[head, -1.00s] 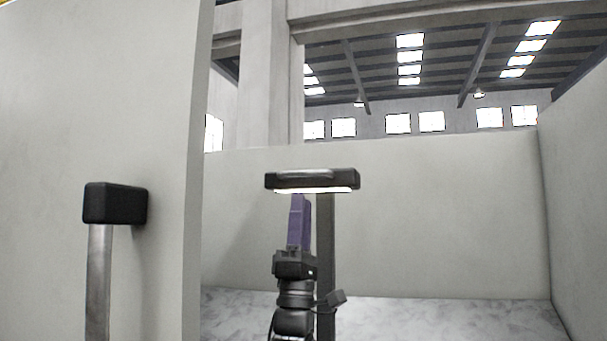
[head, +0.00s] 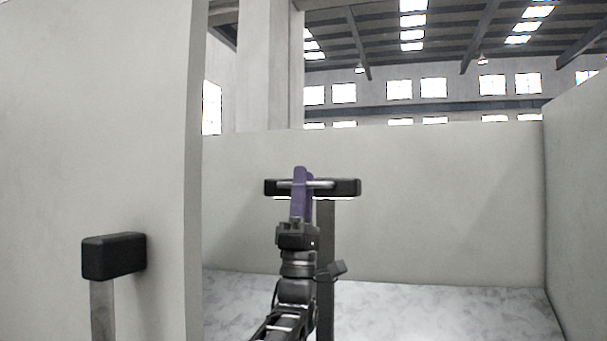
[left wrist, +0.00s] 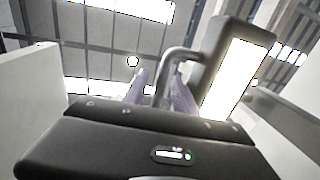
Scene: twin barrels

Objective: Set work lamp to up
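The work lamp (head: 347,187) has a dark, wide head on a dark post, with a pale bar handle (head: 322,184) across its front. In the left wrist view its lit white panel (left wrist: 228,80) shows at the right, and the curved grey handle (left wrist: 183,54) reaches in between my fingers. My left gripper (head: 301,178) has purple fingers pointing up in front of the lamp head, overlapping the handle. In the left wrist view the fingers (left wrist: 161,88) stand apart on either side of the handle; contact cannot be told. My right gripper is not in view.
A black block on a metal post (head: 114,256) stands at the left, close to a pale wall panel (head: 100,120). Pale low walls (head: 430,210) enclose the lamp at the back and right. Marbled floor (head: 440,310) lies open to the right of the post.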

